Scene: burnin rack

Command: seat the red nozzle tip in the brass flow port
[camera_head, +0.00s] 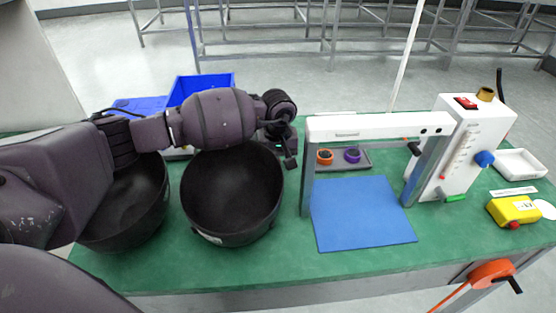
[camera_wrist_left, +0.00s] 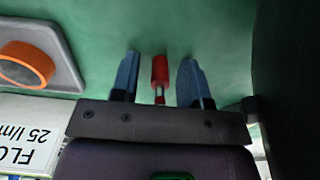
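The red nozzle tip (camera_wrist_left: 159,68) shows in the left wrist view, with a pale metallic stem below it. My left gripper (camera_wrist_left: 158,75) is open, with one blue finger on each side of the tip and a visible gap on both sides. In the head view my left gripper (camera_head: 287,150) is at the far right rim of a black bowl, left of the grey frame; I cannot make out the red tip there. The brass flow port (camera_head: 486,94) is on top of the white flow unit (camera_head: 465,145) at the right. My right gripper is out of view.
Two black bowls (camera_head: 232,235) (camera_head: 130,235) and a blue bin (camera_head: 205,85) are around my left arm. A grey frame (camera_head: 380,124) stands over a blue mat (camera_head: 360,215). A grey tray (camera_head: 375,163) holds orange and purple rings. A yellow box (camera_head: 512,210) sits at right.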

